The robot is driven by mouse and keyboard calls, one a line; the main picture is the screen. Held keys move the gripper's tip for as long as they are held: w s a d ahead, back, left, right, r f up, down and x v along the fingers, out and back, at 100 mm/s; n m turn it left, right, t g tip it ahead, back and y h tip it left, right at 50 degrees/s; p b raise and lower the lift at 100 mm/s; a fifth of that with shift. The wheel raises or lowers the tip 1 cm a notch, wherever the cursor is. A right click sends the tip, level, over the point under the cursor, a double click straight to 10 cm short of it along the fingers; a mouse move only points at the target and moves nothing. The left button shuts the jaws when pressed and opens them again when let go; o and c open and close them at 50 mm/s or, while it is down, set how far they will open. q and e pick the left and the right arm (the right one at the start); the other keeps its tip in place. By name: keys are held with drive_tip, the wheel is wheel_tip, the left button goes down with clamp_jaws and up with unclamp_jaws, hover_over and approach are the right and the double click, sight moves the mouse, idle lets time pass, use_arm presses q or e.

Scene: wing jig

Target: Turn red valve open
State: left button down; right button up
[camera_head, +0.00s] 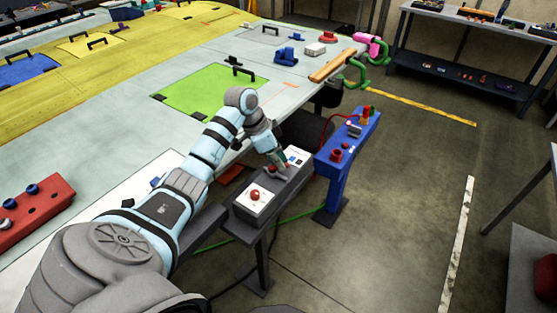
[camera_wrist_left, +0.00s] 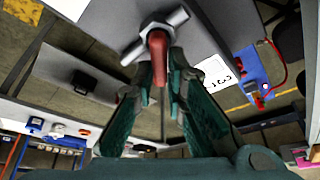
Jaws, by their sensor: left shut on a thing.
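The red valve handle (camera_wrist_left: 158,46) shows in the left wrist view, mounted on a grey metal valve body (camera_wrist_left: 135,52) on a grey box. My left gripper (camera_wrist_left: 160,80) is shut on the red handle, with a green finger on each side of it. In the head view my left gripper (camera_head: 280,162) reaches down onto the grey control box (camera_head: 238,212), and the fingers mostly hide the valve there. My right gripper is not in view.
A red button (camera_head: 255,195) on a white panel sits nearer on the same box. A blue post (camera_head: 335,175) with knobs and a red hose stands just right of it. The large wing table (camera_head: 130,115) lies to the left. Open floor is at the right.

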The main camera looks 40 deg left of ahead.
use_arm(q)
drive_tip(key=shift+s+d, duration=0.1)
idle(0.3)
drive_tip(key=shift+s+d+m+g+h+p, duration=0.1)
drive_tip(key=shift+m+g+h+p, duration=0.25)
drive_tip(key=shift+m+p, duration=0.5)
drive_tip(key=m, duration=0.2)
drive_tip(key=shift+s+d+m+g+h, duration=0.15)
drive_tip(key=shift+m+g+h, duration=0.1)
drive_tip(key=shift+m+g, duration=0.1)
drive_tip(key=shift+s+f+m+g, duration=0.1)
drive_tip(key=shift+m+g, duration=0.3)
drive_tip(key=shift+m, duration=0.8)
drive_tip(key=shift+s+d+m+g+h+b, duration=0.15)
drive_tip(key=shift+m+g+b, duration=0.15)
drive_tip(key=shift+m, duration=0.35)
drive_tip(key=shift+s+a+m+g+h+b, duration=0.1)
drive_tip(key=shift+m+g+h+b, duration=0.15)
drive_tip(key=shift+m, duration=0.4)
drive_tip(key=c, duration=1.7)
unclamp_jaws()
drive_tip(key=shift+o, duration=0.3)
drive_tip(key=shift+s, duration=0.1)
